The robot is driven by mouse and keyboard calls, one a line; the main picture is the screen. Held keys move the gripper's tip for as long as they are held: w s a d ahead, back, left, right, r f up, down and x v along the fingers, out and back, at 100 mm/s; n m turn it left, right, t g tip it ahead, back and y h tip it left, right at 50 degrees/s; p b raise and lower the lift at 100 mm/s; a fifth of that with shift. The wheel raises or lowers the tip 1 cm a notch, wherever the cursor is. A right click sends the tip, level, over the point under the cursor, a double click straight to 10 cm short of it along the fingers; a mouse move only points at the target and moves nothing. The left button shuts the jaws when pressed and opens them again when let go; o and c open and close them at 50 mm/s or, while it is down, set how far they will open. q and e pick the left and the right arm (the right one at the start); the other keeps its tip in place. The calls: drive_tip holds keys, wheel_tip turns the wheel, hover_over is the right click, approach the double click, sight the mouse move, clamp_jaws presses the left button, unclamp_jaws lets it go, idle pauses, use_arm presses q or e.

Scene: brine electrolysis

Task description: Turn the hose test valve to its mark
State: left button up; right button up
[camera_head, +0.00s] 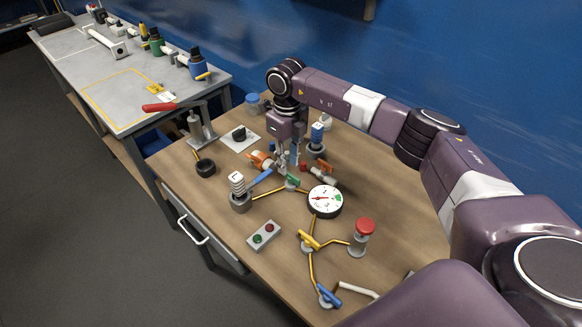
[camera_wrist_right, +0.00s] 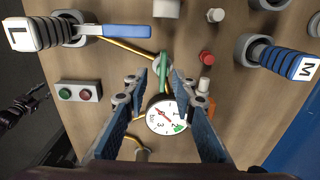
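A small valve with a green handle (camera_head: 292,182) sits on the yellow hose line on the wooden bench, beside the round white pressure gauge (camera_head: 325,201). My right gripper (camera_head: 289,163) is over this valve. In the right wrist view my right gripper (camera_wrist_right: 160,74) is open, its two blue-grey fingers on either side of the green handle (camera_wrist_right: 164,70), with gaps beside it. I cannot tell whether they touch it. The gauge (camera_wrist_right: 166,116) shows between the fingers, its needle red. No mark for the handle can be made out.
A blue lever (camera_head: 262,179) and an L-marked cylinder (camera_head: 240,201) stand left of the valve, an M-marked blue cylinder (camera_head: 317,135) behind. A yellow handle (camera_head: 309,239), red knob (camera_head: 364,227) and button box (camera_head: 264,235) are in front. A blue wall (camera_head: 440,50) bounds the back.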

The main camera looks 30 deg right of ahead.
sight(289, 173)
wheel_tip(289, 173, down, 3)
drive_tip(key=shift+d+r+p, duration=0.1)
drive_tip(key=shift+p, duration=0.25)
drive_tip(key=shift+w+d+f, duration=0.1)
drive_tip(key=shift+d+f, duration=0.1)
drive_tip(key=shift+f, duration=0.85)
use_arm(q)
drive_tip(key=shift+d+r, duration=0.4)
drive_tip(key=shift+r, duration=0.35)
use_arm(e)
clamp_jaws()
